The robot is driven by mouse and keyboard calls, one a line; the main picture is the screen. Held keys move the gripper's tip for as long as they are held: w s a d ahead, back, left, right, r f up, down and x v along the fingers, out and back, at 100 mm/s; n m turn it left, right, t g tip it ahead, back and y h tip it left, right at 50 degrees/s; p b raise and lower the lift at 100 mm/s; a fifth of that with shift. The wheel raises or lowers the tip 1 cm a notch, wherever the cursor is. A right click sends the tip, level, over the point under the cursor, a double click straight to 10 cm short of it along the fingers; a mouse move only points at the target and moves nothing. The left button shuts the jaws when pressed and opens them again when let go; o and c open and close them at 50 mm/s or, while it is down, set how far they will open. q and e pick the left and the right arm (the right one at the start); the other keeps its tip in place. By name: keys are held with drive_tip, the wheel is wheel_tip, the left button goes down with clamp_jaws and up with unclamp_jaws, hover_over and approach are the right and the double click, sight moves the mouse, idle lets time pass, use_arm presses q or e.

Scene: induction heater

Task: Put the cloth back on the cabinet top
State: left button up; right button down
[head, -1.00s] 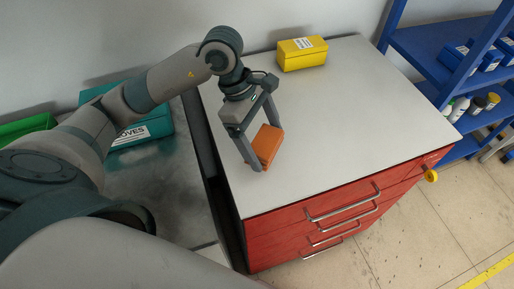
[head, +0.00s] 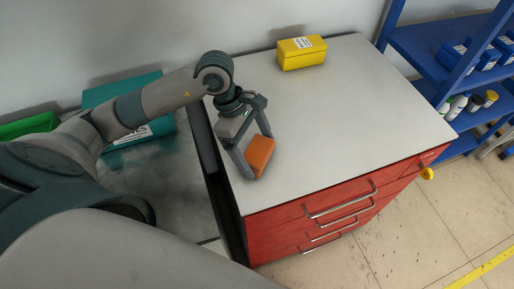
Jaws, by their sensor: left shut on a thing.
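An orange folded cloth (head: 260,155) is held between the fingers of my left gripper (head: 256,160). The gripper points down over the left front part of the cabinet top (head: 345,110), which is pale grey. The cloth is tilted and sits at or just above this surface; I cannot tell whether it touches. The cabinet has red drawers (head: 330,215) with metal handles. My right gripper is not in view.
A yellow box (head: 302,52) with a label stands at the back of the cabinet top. A teal gloves box (head: 158,128) and a green bin (head: 28,126) are at the left. A blue shelf (head: 430,48) with bottles stands at the right. Most of the cabinet top is clear.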

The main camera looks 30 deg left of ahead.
use_arm(q)
drive_tip(key=shift+f, duration=0.35)
drive_tip(key=shift+f, duration=0.2)
drive_tip(key=o, duration=0.9)
drive_tip(key=shift+r, duration=0.1)
